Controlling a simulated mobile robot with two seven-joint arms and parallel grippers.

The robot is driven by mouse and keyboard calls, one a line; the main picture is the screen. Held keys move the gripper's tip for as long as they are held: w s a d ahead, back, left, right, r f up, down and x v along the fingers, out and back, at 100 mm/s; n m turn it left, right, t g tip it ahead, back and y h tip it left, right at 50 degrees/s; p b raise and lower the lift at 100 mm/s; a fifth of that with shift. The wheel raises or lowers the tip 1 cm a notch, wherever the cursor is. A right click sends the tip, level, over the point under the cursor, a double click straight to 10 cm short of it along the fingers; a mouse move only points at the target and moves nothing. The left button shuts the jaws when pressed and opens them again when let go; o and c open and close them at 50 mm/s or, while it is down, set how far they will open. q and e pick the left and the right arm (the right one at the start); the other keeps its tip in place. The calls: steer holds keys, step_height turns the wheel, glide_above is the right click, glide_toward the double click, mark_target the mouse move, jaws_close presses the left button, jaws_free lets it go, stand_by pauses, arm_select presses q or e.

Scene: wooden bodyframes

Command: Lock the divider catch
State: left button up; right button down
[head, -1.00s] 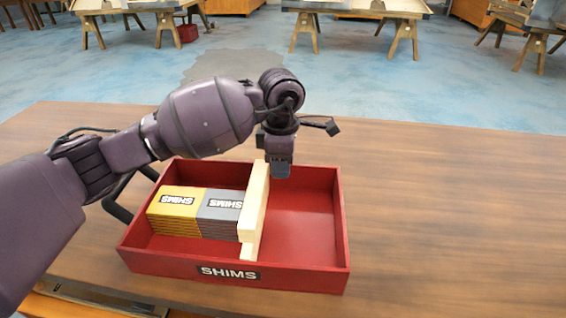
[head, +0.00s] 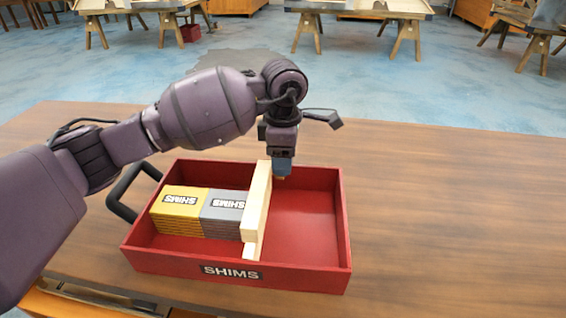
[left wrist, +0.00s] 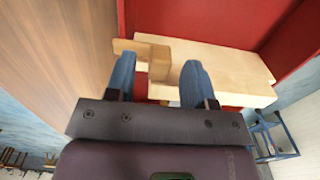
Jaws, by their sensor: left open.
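The divider (head: 257,208) is a pale wooden board standing across the red tray marked SHIMS (head: 190,264). In the left wrist view the divider (left wrist: 225,72) lies beyond my fingers, with a small brown wooden catch (left wrist: 158,62) at its end, near the tray wall. My left gripper (head: 281,170) points down at the divider's far end, near the back wall. In the left wrist view its blue fingers (left wrist: 159,82) are open, with part of the catch showing between them. Contact cannot be told. The catch is mostly hidden in the head view. My right gripper is not in view.
The right compartment is empty. A black handle (head: 125,190) sticks out at the tray's left. The wooden table (head: 440,210) is clear to the right.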

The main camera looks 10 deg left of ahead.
arm_select(q)
step_height(320, 180, up, 8)
steer(key=shift+f+p, duration=0.15)
steer(key=shift+p, duration=0.4)
steer(key=shift+r, duration=0.6)
steer(key=shift+s+f, duration=0.1)
steer(key=shift+s, duration=0.05)
